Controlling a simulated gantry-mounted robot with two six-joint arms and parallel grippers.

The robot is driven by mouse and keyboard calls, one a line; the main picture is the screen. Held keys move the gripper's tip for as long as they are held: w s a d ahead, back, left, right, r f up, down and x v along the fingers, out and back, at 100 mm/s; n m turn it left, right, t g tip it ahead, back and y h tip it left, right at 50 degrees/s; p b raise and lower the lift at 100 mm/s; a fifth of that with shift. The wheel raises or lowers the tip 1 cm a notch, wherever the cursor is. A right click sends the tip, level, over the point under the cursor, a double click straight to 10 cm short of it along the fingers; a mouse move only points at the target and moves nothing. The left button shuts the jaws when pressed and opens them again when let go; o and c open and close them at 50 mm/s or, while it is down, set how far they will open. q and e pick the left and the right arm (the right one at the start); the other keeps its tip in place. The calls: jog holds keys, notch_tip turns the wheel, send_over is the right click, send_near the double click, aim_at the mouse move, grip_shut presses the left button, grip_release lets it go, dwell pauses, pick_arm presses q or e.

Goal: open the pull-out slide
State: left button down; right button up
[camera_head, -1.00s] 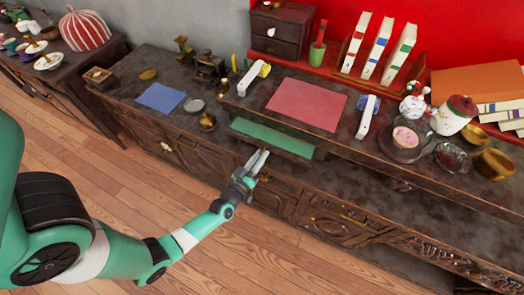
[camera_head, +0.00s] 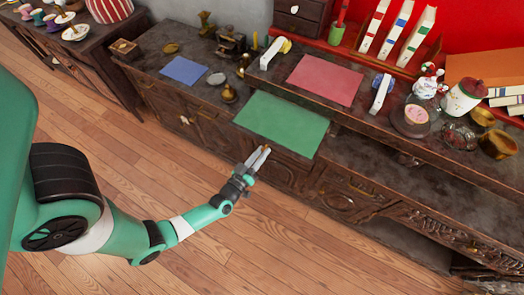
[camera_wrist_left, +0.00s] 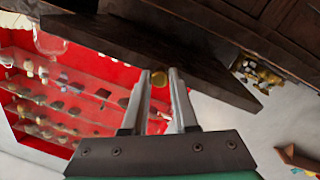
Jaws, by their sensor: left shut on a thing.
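The pull-out slide (camera_head: 292,152) is a dark wooden board bearing a green sheet (camera_head: 283,118). It juts out from the cabinet under the top with the red sheet. In the left wrist view the slide (camera_wrist_left: 130,42) is a dark slab across the fingertips. My left gripper (camera_head: 263,153) is at the slide's front edge. It is shut on a small brass knob (camera_wrist_left: 159,78), seen between the fingertips in the left wrist view. The fingers largely hide the knob in the head view. My right gripper is not in view.
On the cabinet top lie a red sheet (camera_head: 325,80), a blue sheet (camera_head: 185,70) and a white bar-shaped holder (camera_head: 381,95). Cups, jars and books crowd the right side. The wooden floor (camera_head: 140,150) before the cabinet is clear around my arm.

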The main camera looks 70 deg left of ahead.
pick_arm(q)
jog(key=c, duration=1)
grip_release()
jog(key=shift+r, duration=0.1)
jog(key=o, duration=0.3)
jog(key=shift+s+d, duration=0.2)
jog(key=shift+w, duration=0.1)
jog(key=shift+p+v, duration=1.65)
jog(key=shift+v, duration=4.15)
jog(key=shift+a, duration=0.2)
